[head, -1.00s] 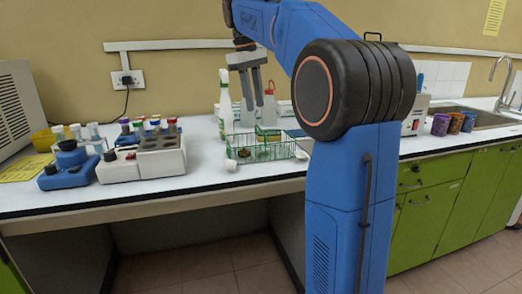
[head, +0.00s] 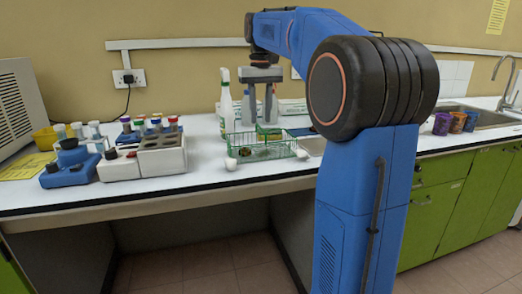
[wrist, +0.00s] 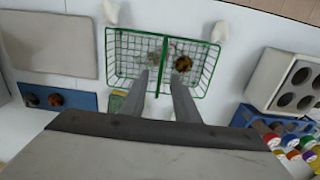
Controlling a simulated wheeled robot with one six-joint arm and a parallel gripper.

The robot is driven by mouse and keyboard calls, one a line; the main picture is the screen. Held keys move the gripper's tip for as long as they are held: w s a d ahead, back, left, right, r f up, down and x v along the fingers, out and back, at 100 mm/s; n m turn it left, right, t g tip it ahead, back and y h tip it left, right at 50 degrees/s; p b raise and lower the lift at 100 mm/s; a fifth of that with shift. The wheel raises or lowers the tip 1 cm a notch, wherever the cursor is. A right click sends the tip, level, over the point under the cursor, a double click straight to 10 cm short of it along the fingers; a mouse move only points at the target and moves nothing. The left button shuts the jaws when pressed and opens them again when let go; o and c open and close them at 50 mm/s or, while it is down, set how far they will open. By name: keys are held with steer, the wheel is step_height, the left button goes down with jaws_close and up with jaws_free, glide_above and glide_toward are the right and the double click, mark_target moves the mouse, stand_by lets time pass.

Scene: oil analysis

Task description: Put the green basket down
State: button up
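The green basket (head: 233,142) is a wire basket with a raised middle part, standing level on the white bench. In the wrist view the basket (wrist: 108,50) shows from above with a green bar across its middle. A brown round item (wrist: 183,63) lies in its right half, and a paler item in the left half is hard to make out. My gripper (head: 262,122) points down above the basket. In the wrist view its fingers (wrist: 160,74) are apart, one on each side of the middle bar, with nothing visibly clamped between them.
A white spray bottle (head: 226,105) stands behind the basket. Two small white objects (head: 231,164) (head: 302,154) are at its front corners. A grey block with wells (head: 162,155) and tubes stand left. Purple and orange cups (head: 442,124) are near the sink.

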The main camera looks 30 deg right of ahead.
mark_target(261, 139)
steer(key=shift+s+f, duration=0.2)
steer(key=shift+f, duration=4.45)
jaws_close()
